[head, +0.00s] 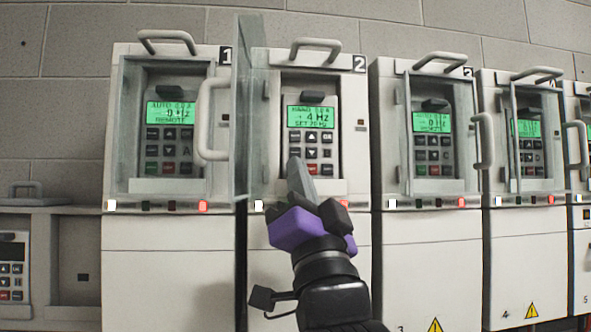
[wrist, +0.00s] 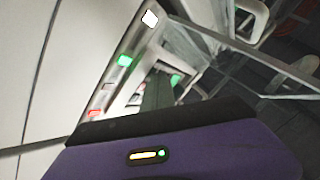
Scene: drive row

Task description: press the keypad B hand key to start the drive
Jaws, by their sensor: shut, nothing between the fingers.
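Cabinet 2 (head: 262,185) has its clear door (head: 243,105) swung open to the left, leaving its keypad (head: 329,153) uncovered. I cannot read the letter B on that keypad. Its green display (head: 310,118) appears to read HAND, 4 Hz, SET 70 Hz. My gripper (head: 295,167) is shut and empty, with its grey fingertips at the keypad's lower left. They hide the bottom-left key; whether they touch it I cannot tell. In the wrist view my fingers (wrist: 158,92) reach towards a panel edge with white, green (wrist: 124,60) and red lamps lit.
Cabinet 1 (head: 118,150) stands at left, its display reading REMOTE. The open door's handle (head: 213,120) sticks out in front of it. Cabinet 3 (head: 385,160) and cabinet 4 (head: 490,170) stand at right. A lower keypad box (head: 38,225) is at far left.

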